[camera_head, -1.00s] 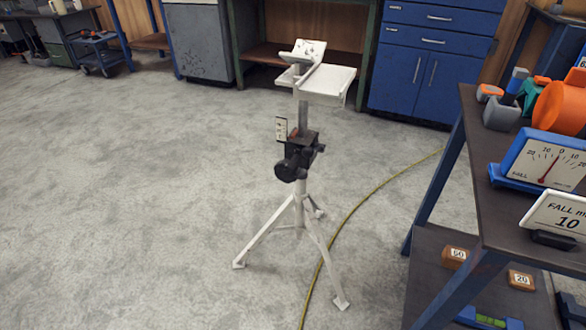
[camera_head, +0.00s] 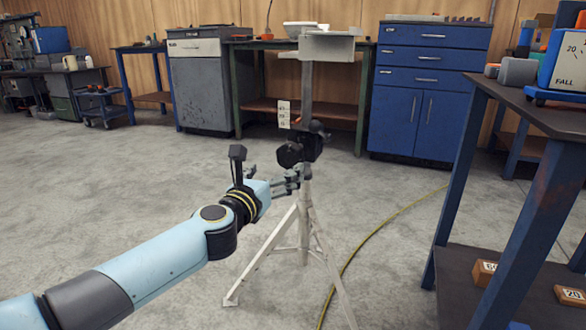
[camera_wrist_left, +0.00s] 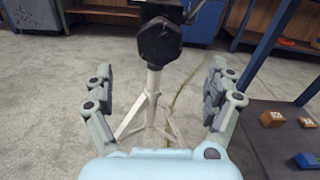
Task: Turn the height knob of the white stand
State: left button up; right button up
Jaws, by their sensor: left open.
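The white stand (camera_head: 305,205) stands upright on its splayed legs on the grey floor, with a white head (camera_head: 326,46) on top. Its black height knob (camera_head: 290,154) is on the post below a small marked plate. My left gripper (camera_head: 297,178) is just below and left of the knob in the head view, apparently not holding it. In the left wrist view the knob (camera_wrist_left: 159,41) is ahead, above and between the open fingers, and the gripper (camera_wrist_left: 158,82) is empty. My right gripper is not in view.
A dark workbench with blue legs (camera_head: 455,170) stands at the right, with numbered blocks (camera_head: 486,272) on its lower shelf. A yellow hose (camera_head: 385,225) lies on the floor behind the stand. Blue cabinets (camera_head: 421,110) line the back wall. The floor left of the stand is clear.

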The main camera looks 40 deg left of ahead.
aim_at(288, 159)
pick_arm(q)
jog(key=b+x, duration=0.1)
jog(key=x, duration=0.8)
jog(key=shift+w+a, duration=0.1)
jog(key=shift+w, duration=0.2)
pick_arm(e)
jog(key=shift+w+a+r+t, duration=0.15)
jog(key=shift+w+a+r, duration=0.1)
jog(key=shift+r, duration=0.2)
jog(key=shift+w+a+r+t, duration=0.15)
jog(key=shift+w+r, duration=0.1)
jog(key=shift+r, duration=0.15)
pick_arm(q)
jog(key=shift+c, duration=0.5)
jog(key=c, duration=1.1)
